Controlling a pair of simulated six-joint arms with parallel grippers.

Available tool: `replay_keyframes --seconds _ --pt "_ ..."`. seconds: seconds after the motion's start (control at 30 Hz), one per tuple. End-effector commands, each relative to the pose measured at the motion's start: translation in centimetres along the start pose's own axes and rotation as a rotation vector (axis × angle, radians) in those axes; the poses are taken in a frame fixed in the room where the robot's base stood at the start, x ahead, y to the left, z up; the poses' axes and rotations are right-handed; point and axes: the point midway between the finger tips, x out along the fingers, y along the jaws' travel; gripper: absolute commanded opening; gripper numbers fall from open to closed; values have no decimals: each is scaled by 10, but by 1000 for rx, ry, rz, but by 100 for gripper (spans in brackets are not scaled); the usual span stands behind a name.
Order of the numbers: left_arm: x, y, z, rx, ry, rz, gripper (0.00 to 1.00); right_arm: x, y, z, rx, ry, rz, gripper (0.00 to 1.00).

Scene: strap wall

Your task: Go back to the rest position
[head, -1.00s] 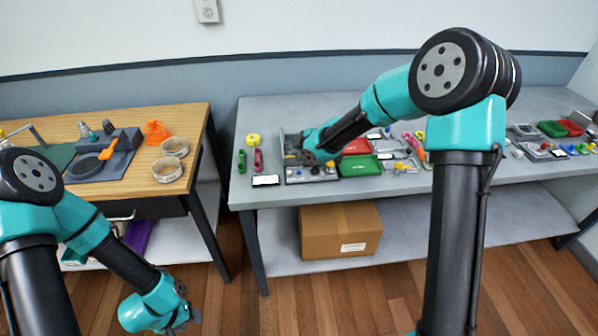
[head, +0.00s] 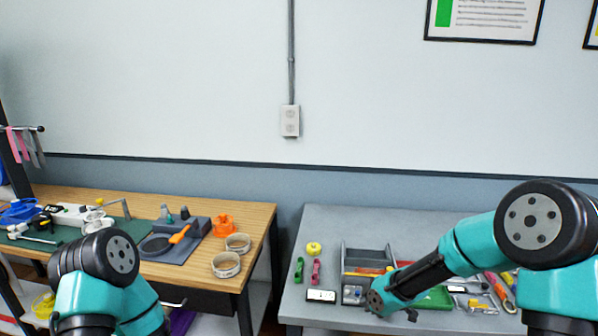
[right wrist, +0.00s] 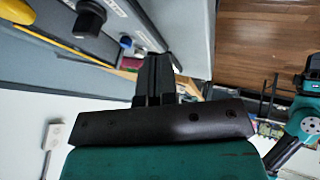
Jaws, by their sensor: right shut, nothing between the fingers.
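My right gripper (head: 404,312) is low in the head view, in front of the grey bench (head: 350,220), close to its front edge. In the right wrist view its dark fingers (right wrist: 153,80) are together with nothing between them. My left arm shows at the lower left of the head view, in front of the wooden table (head: 256,215). Its gripper is out of the picture there.
The bench carries a grey tray (head: 366,257), a yellow roll (head: 314,248), green and pink straps and small parts. The wooden table holds an orange part (head: 223,226) and two round rings (head: 226,265). A wall outlet (head: 290,121) is above, behind a gap between the tables.

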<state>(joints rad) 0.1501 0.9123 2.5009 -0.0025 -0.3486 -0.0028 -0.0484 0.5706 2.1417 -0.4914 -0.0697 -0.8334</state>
Motion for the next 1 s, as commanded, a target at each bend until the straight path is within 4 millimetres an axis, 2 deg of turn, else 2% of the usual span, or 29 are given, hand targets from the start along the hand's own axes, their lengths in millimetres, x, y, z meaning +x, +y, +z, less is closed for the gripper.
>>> replay_keyframes --seconds 0.03,0.27,0.47,0.67,0.77,0.9,1.0 --pt "0 0 0 0 0 0 43 0 -13 7 14 -15 -26 0" --pt "0 0 0 0 0 0 43 2 -65 34 83 -72 -130 0" --pt "0 0 0 0 0 0 43 23 -104 59 336 -100 -168 0" --pt "0 0 0 0 0 0 43 40 -153 89 639 -156 -205 0" --pt "0 0 0 0 0 0 43 48 -189 109 846 -206 -223 0" --pt "0 0 0 0 0 0 43 53 -248 138 1186 -308 -230 0" --pt "0 0 0 0 0 0 43 52 -278 152 1370 -371 -219 0"
